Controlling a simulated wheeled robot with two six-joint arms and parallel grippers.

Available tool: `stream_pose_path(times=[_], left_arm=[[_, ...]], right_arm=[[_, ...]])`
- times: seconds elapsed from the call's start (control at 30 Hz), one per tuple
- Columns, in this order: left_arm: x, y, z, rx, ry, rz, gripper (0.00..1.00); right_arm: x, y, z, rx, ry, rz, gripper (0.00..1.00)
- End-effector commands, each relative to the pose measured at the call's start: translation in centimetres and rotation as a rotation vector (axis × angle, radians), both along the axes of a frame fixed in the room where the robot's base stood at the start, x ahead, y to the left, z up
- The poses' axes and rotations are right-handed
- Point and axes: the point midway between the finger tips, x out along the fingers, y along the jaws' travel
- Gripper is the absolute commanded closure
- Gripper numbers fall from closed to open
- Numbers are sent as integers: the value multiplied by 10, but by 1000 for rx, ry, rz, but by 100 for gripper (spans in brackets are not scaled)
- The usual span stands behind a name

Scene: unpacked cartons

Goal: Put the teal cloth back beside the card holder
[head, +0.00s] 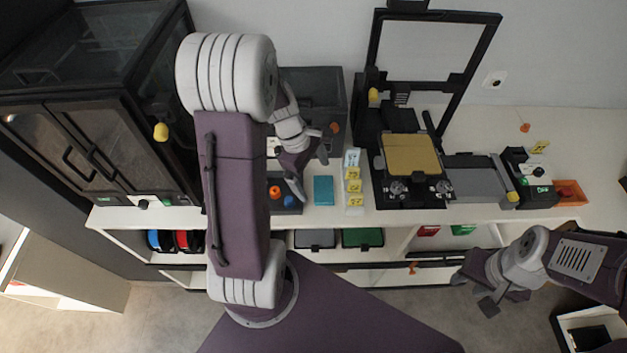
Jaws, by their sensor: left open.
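The teal cloth (323,190) is a small flat rectangle on the white counter. It lies just left of the card holder, with a narrow gap between them. The card holder (354,200) is a pale upright strip bearing yellow and light blue cards. My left gripper (311,173) is open above the counter, just up and left of the cloth, with its fingers apart and nothing seen between them. My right gripper (486,296) is at the lower right, in front of the shelves and away from the cloth; its fingers are too unclear to read.
A dark tray with orange items (284,203) is left of the cloth, partly behind my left arm. A 3D printer with a gold plate (411,155) stands right of the card holder. A black glass-doored cabinet (95,145) is at left. Shelves below hold bins (362,238).

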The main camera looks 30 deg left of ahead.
Motion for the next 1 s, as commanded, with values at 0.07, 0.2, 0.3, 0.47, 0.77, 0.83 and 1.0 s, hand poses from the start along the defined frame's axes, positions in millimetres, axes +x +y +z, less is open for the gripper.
stream_pose_path(times=[0.07,0.2,0.3,0.47,0.77,0.83,1.0], left_arm=[[-27,-35,4,128,-64,-491,0],[-64,-66,7,293,-166,-1234,0],[-76,-74,7,343,-204,-1498,0],[-77,-75,7,353,-210,-1553,0],[-77,-74,6,351,-208,-1547,0],[-77,-74,6,351,-208,-1546,0],[-77,-74,6,351,-208,-1546,0]], right_arm=[[0,0,0,0,0,0,63],[0,0,0,0,0,0,63],[0,0,0,0,0,0,63],[0,0,0,0,0,0,63],[0,0,-1,0,0,0,63],[0,0,-1,0,0,0,63],[0,0,-1,0,0,0,63]])
